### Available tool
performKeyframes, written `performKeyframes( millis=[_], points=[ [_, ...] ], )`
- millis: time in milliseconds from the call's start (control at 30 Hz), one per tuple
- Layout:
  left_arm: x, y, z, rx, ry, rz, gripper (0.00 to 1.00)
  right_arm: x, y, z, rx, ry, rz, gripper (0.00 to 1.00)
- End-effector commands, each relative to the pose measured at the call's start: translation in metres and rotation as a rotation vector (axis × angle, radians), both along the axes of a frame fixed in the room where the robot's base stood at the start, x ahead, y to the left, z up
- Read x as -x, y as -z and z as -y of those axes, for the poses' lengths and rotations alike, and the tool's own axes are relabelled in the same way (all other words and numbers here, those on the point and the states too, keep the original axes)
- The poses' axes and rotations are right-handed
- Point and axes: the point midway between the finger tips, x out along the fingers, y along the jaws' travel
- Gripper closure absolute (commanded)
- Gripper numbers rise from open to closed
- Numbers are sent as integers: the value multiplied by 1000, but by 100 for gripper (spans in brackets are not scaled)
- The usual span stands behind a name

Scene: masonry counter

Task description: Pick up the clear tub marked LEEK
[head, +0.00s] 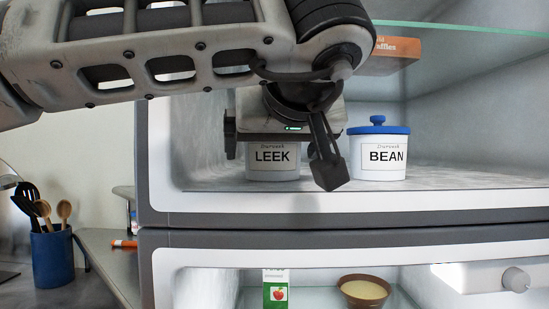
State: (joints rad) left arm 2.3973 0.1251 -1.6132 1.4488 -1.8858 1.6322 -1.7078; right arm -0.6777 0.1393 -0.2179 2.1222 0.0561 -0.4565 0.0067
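The tub marked LEEK (272,174) stands upright on the floor of the upper fridge compartment. Its visible lower part looks whitish, with a white label in black letters. Its top is hidden behind my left gripper. My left gripper (280,158) comes down from above in front of the tub. Its fingers are spread apart, one on the left side of the tub and one on the right, the right one looking nearer to the camera. I cannot tell whether either finger touches the tub. My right gripper is not in view.
A similar tub marked BEAN (378,161), with a blue lid, stands just right. A glass shelf (465,31) above holds an orange-brown box (398,52). The lower compartment holds a carton (275,290) and a brown bowl (364,292). A blue utensil pot (52,258) stands at left.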

Motion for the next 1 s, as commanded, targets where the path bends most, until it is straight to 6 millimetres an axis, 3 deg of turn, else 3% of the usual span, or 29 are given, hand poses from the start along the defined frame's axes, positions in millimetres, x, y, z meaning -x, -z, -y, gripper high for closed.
performKeyframes(
  millis=[33,167,200,567,967,1000],
  points=[
    [0,0,0,-1,0,0,20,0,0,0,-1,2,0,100],
    [0,0,0,-1,0,-1,56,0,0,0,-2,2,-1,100],
    [0,0,0,-1,0,-1,61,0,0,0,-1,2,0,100],
    [0,-4,1,0,1,0,61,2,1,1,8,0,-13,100],
    [0,-44,6,-1,11,0,61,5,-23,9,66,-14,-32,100],
    [4,-38,9,-3,16,1,61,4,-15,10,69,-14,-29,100]
  ],
)
